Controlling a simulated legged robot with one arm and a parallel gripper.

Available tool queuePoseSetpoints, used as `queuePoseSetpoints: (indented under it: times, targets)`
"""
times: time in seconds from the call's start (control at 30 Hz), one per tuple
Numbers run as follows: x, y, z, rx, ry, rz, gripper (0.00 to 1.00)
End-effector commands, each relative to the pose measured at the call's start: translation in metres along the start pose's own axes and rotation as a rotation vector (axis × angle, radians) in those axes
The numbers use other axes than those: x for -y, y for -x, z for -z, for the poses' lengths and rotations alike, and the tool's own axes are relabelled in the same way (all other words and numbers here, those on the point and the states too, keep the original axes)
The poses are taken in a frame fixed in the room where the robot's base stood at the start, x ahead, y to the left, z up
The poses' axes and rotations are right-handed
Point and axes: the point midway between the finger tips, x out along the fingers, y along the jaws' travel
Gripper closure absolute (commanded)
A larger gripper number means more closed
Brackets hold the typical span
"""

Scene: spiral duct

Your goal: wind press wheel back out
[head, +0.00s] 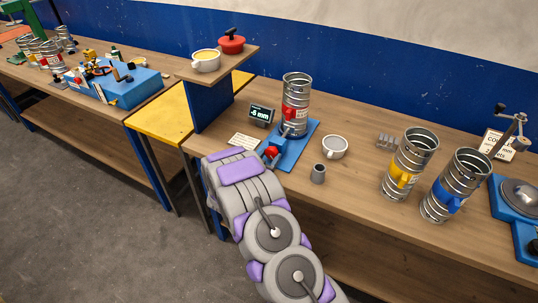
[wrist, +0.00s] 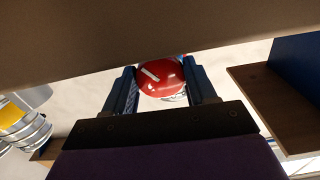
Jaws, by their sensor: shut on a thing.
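The red press wheel (head: 271,152) sits at the front of the blue press base (head: 296,150) on the bench. In the wrist view the wheel (wrist: 173,88) is a round red knob with a white mark, between my gripper's two dark fingers (wrist: 160,76). My gripper is shut on it. A ribbed steel duct (head: 296,92) with a red latch stands upright on the press. A small display (head: 261,114) beside it appears to read -5 mm. In the head view my arm hides most of my gripper.
A white cup (head: 334,147) and a small grey cup (head: 318,173) stand right of the press. Ducts with yellow (head: 409,160) and blue (head: 456,184) latches stand farther right. A raised shelf (head: 222,64) holds a yellow-filled cup and a red pot. A card (head: 243,141) lies left of the press.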

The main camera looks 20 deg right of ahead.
Motion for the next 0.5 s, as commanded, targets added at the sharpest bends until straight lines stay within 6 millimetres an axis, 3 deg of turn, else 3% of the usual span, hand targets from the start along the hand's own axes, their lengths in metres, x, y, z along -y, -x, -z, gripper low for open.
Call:
queuePoseSetpoints:
  times: [0.5]
  targets:
    - [0.0016,0.0006,0.0048,-0.002,0.46,0.004,0.74]
